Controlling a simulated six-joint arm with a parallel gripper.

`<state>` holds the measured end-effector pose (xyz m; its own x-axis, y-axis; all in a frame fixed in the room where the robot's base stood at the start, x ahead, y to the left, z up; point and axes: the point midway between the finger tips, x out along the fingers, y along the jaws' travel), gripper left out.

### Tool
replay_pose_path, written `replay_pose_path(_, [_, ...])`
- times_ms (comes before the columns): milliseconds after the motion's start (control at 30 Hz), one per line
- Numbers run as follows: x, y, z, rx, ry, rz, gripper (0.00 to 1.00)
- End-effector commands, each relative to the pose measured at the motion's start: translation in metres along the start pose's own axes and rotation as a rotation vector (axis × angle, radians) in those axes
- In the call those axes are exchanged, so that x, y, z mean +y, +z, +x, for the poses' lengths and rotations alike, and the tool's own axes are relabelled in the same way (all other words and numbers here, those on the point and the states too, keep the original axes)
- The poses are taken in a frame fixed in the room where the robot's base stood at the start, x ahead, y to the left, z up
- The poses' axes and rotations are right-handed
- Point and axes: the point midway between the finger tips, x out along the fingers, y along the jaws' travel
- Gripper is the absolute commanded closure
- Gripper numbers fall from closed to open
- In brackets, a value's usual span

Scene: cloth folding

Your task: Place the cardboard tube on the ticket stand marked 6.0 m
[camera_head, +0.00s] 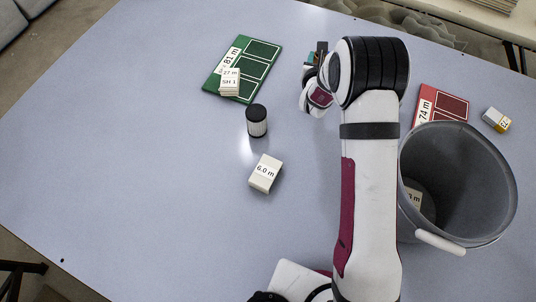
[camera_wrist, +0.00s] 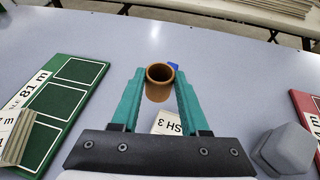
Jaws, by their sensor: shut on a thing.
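The brown cardboard tube (camera_wrist: 160,90) is upright between the teal fingers of my gripper (camera_wrist: 160,95) in the wrist view, its open end facing the camera. My gripper is shut on it. In the head view my gripper (camera_head: 314,56) is at the back of the table, mostly hidden behind my arm, and I cannot make out the tube there. The ticket stand marked 6.0 m (camera_head: 265,173) is a white block near the table's middle, with nothing on it. It stands well in front and to the left of my gripper.
A black-topped cylinder (camera_head: 257,122) stands just behind the 6.0 m stand. A green board (camera_head: 262,50) carries a ticket stack (camera_head: 230,83). A white ticket block marked SH 3 (camera_wrist: 168,123) shows below the tube. A red board (camera_head: 450,104) and grey bin (camera_head: 505,200) are right; left is clear.

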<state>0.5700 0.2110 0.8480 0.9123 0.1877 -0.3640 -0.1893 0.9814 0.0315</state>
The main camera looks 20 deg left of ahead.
Motion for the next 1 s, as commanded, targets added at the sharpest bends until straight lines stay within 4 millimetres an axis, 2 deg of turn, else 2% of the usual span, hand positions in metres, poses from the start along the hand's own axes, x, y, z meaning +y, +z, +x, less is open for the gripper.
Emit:
replay_pose_path(33, [0.022,-0.011,-0.015,0.001,0.001,-0.002,1.0])
replay_pose_path(100, [0.048,-0.027,-0.04,0.0,-0.019,0.0,1.0])
replay_pose_path(233, [0.082,-0.054,-0.097,0.015,-0.079,-0.003,1.0])
replay_pose_path(300, [0.088,-0.068,-0.132,0.02,-0.107,0.0,1.0])
replay_pose_path(433, [0.084,-0.084,-0.189,0.018,-0.138,0.015,1.0])
replay_pose_path(567, [0.096,-0.084,-0.241,0.014,-0.149,0.026,1.0])
replay_pose_path(700, [0.094,-0.086,-0.298,0.015,-0.168,0.034,1.0])
replay_pose_path(833, [0.087,-0.091,-0.323,0.016,-0.184,0.037,1.0])
replay_pose_path(1000, [0.083,-0.122,-0.315,0.017,-0.191,0.036,1.0])
